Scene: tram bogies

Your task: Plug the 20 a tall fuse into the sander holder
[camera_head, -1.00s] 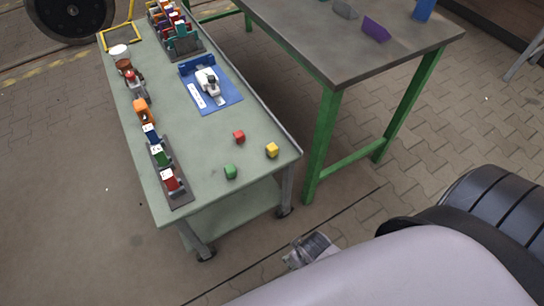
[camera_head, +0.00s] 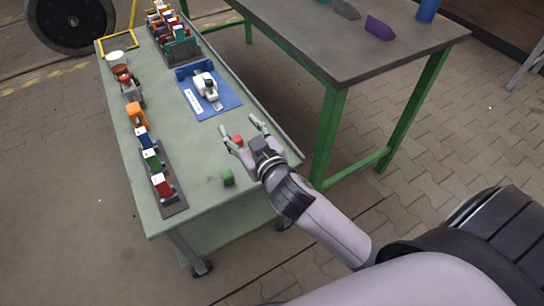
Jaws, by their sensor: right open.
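The trolley (camera_head: 200,150) carries a dark strip (camera_head: 174,203) along its left edge, with holder-like blocks in red (camera_head: 162,186), green (camera_head: 152,159) and blue (camera_head: 143,138). They have white labels too small to read, so I cannot tell which is the sander holder. A rack of several coloured pieces (camera_head: 172,30) stands at the trolley's far end; I cannot pick out the 20 A tall fuse. My left gripper is not in view.
A blue tray (camera_head: 225,105) with a white device (camera_head: 205,87) lies beyond my right gripper. An orange piece (camera_head: 135,114) stands at left. A green-legged table (camera_head: 340,60) stands close on the right.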

